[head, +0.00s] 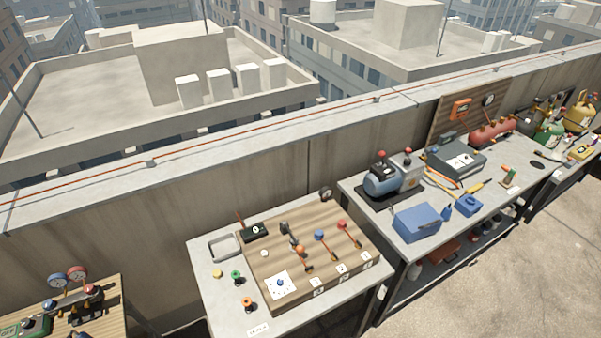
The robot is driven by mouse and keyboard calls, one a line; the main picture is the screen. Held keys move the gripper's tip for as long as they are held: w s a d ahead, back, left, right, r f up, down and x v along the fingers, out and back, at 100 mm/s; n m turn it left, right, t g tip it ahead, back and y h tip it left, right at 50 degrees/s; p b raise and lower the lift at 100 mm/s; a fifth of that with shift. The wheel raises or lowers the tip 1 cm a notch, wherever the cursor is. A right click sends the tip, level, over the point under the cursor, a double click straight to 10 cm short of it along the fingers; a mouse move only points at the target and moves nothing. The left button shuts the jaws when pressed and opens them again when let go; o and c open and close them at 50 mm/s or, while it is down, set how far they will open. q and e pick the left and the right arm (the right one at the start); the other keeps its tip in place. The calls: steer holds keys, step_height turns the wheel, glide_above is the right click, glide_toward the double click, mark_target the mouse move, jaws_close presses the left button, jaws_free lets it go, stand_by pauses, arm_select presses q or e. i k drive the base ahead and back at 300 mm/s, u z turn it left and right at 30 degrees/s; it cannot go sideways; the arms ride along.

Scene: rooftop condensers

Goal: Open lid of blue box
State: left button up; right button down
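A blue box (416,223) sits near the front left edge of the grey workbench (397,239) right of centre in the head view. Its top looks covered, and I cannot make out a lid seam. A small blue piece stands up just right of it, and I cannot tell whether it belongs to the box. A smaller, flatter blue item (467,206) with a dark round mark lies further right on the same bench. Neither of my grippers shows in the view.
A blue-grey compressor (383,181) stands behind the blue box, and a dark grey case (456,160) stands further back. A yellow-handled tool lies beside the smaller blue item. A separate table with a wooden lever board (258,276) is to the left. A parapet wall runs behind.

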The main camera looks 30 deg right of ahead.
mark_target(415, 219)
steer(key=z, duration=3.55)
steer(key=i, duration=0.6)
steer(key=u, duration=2.7)
